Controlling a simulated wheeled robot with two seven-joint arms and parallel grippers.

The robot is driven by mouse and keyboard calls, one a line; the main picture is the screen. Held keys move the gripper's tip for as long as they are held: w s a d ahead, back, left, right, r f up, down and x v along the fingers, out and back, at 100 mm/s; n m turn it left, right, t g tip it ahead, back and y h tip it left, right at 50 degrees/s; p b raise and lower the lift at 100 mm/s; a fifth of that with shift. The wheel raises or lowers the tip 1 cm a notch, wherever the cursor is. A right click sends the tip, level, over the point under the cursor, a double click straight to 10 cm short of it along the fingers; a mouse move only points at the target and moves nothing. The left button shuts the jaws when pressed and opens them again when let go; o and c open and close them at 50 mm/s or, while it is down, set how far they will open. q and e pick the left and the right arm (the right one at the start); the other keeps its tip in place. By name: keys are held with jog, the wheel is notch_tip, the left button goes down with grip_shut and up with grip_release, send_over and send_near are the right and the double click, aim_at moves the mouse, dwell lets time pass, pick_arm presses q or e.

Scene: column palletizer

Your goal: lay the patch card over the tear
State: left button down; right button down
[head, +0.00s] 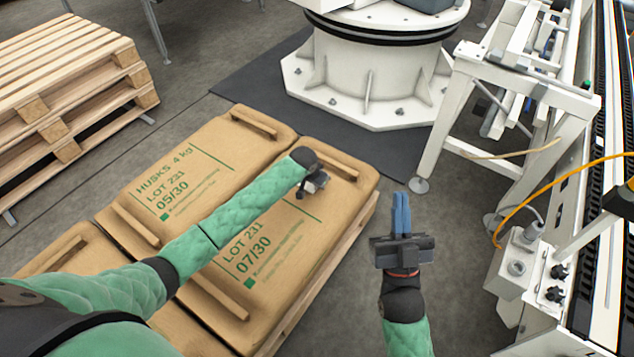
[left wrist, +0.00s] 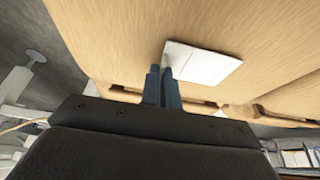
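My left gripper (left wrist: 162,84) has its blue fingers close together on the near edge of a white patch card (left wrist: 208,65). The card lies on or just over the tan sack face in the left wrist view; I cannot tell whether it touches. In the head view my left gripper (head: 314,187) is over the upper part of the right-hand sack (head: 345,205), mostly hidden by its own wrist. No tear shows in either view. My right gripper (head: 402,213) is shut and empty, pointing forward over the floor to the right of the sacks.
More tan sacks (head: 200,165) with raised handles lie alongside on a wooden pallet (head: 325,270). Stacked empty pallets (head: 70,75) stand at the left. A white robot pedestal (head: 365,75) is behind. A conveyor frame (head: 560,150) with a control box runs along the right.

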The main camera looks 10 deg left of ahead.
pick_arm(q)
jog(key=shift+f+p, duration=0.15)
jog(key=shift+p, duration=0.4)
dwell(0.9)
jog(key=c, duration=1.6)
grip_release()
jog(key=shift+o, duration=0.2)
jog(key=p+v, duration=0.1)
jog(key=v, duration=0.6)
jog(key=shift+s+r+p, duration=0.15)
jog(key=shift+r+p, duration=0.15)
jog(key=shift+r, duration=0.05)
